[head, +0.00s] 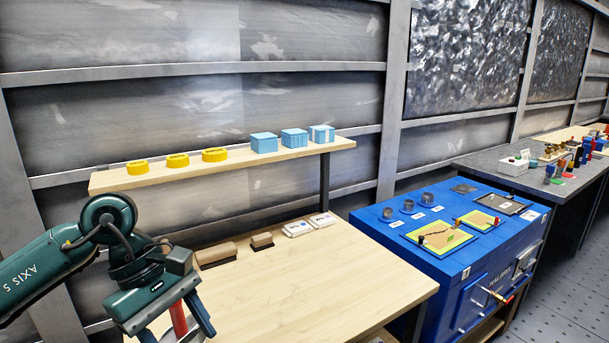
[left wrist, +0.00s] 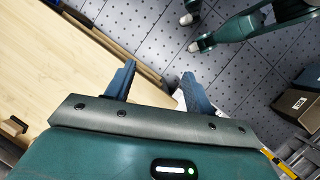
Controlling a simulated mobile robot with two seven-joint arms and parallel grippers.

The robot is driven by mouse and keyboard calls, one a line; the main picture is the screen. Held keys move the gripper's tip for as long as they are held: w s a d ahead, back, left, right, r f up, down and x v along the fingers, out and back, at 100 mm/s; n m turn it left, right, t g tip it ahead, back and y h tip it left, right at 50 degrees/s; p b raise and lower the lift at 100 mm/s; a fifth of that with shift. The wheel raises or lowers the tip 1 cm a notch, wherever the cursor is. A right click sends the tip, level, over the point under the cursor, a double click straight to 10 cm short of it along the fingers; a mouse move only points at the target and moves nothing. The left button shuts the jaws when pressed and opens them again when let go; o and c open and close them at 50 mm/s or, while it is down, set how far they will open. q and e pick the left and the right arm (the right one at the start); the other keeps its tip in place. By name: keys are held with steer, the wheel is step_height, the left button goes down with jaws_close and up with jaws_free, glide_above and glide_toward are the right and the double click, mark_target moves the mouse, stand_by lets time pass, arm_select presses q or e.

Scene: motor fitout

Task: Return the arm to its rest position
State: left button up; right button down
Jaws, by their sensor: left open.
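My left arm (head: 45,268) is dark green and comes in from the left in the head view, bent at a round joint. Its gripper (head: 174,325) hangs at the lower left, over the near-left part of the wooden table. In the left wrist view the two blue fingers of the gripper (left wrist: 159,75) stand apart with nothing between them. A red upright piece (head: 179,320) shows between the fingers in the head view; I cannot tell what it belongs to.
The wooden table (head: 330,280) holds two brown blocks and two white boxes at its back. A shelf (head: 230,160) above carries yellow rings and blue boxes. A blue cabinet (head: 465,265) stands right. The table's middle is clear. Tiled floor (left wrist: 150,25) shows past the table edge.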

arm_select(q)
steer(key=s+d+r+n+g+h, duration=0.1)
steer(key=s+d+n+h, duration=0.1)
steer(key=d+n+h, duration=0.5)
steer(key=s+d+r+n+h, duration=0.2)
steer(key=s+d+n+h, duration=0.15)
steer(key=d+h, duration=0.5)
steer(key=w+a+f+m+t+y, duration=0.25)
steer(key=f+m+t+y, duration=0.35)
steer(key=m, duration=0.6)
steer(key=w+a+f+m+t+y, duration=0.1)
steer(key=w+a+f+m+t, duration=0.2)
steer(key=m+t, duration=0.65)
steer(key=w+a+f+m+t+y, duration=0.1)
steer(key=a+f+m+t+y, duration=0.35)
steer(key=m, duration=0.95)
steer(key=s+a+f+n+g+y, duration=0.1)
steer(key=s+f+n+g+y, duration=0.1)
steer(key=s+f+n, duration=0.3)
steer(key=s+a+f+n+g+y, duration=0.2)
steer(key=s+f+n, duration=0.4)
steer(key=f, duration=0.7)
steer(key=s+g+y, duration=0.1)
steer(key=g, duration=0.1)
steer(key=shift+a+f+g, duration=0.2)
steer(key=shift+f+g, duration=0.1)
